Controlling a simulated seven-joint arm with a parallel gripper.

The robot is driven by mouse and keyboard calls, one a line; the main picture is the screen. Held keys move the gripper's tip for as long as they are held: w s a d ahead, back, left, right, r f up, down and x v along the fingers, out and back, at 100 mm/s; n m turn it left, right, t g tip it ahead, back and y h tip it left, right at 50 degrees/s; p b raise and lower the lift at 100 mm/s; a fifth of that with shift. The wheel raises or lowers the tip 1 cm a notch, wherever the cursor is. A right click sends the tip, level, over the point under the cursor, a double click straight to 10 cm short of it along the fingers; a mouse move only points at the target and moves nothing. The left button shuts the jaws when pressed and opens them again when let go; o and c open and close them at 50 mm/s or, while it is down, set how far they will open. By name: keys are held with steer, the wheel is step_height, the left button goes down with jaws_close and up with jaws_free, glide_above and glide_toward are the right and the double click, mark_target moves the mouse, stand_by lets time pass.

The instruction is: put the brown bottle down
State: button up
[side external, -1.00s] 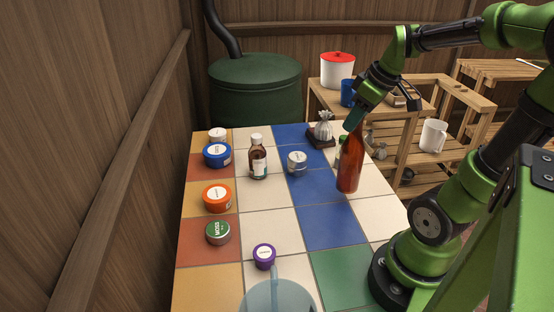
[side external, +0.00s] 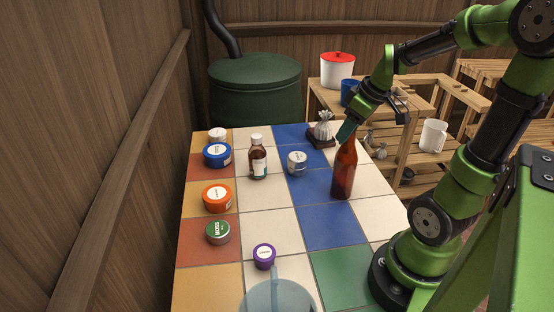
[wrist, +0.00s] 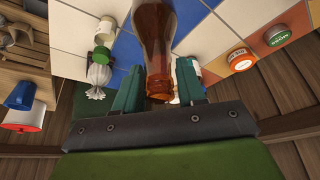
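The tall brown bottle (side external: 345,172) is over the right part of the tiled table (side external: 330,225), near a blue and a white tile, leaning slightly. My gripper (side external: 347,130) is at its neck, coming from above. In the wrist view the bottle (wrist: 155,40) has its neck between the two teal fingers (wrist: 160,85), which are shut on it. I cannot tell whether its base touches the table. A smaller brown bottle (side external: 257,162) with a white cap and label stands upright further left.
Blue (side external: 217,155), orange (side external: 217,198), green (side external: 218,232) and purple (side external: 264,256) jars line the left and front. The middle tiles are free.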

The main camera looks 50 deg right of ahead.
steer(key=o, duration=0.3)
steer(key=shift+r, duration=0.1)
steer(key=v, duration=1.2)
steer(key=w+a+f+m+t+y, duration=0.1)
steer(key=a+f+m, duration=0.1)
steer(key=a, duration=0.8)
steer(key=w+a+f+m+t+y, duration=0.1)
steer(key=w+a+f+m, duration=0.1)
steer(key=a, duration=0.9)
steer(key=shift+f+t, duration=0.3)
